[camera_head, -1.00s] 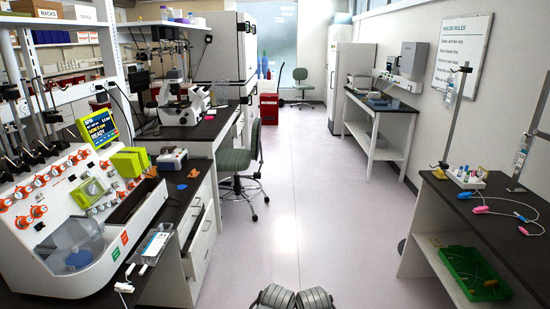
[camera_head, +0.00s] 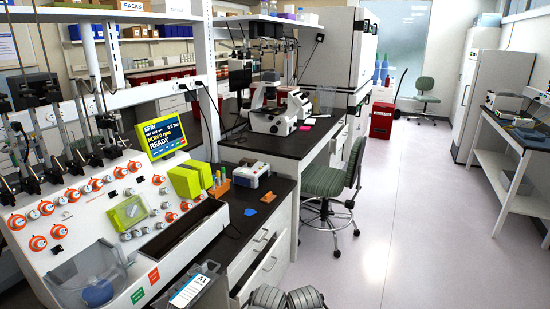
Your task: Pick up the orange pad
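Two small flat pieces lie on the dark bench top in front of the small white-and-grey device. Neither of my grippers is in view; only grey parts of my own body show at the bottom edge.
The white cell processor (camera_head: 120,205) with orange knobs stands at left. An orange rack with coloured tubes (camera_head: 218,189) and the small device (camera_head: 250,175) stand behind the pieces. A green stool (camera_head: 335,180) is right of the bench. The floor (camera_head: 430,220) is clear.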

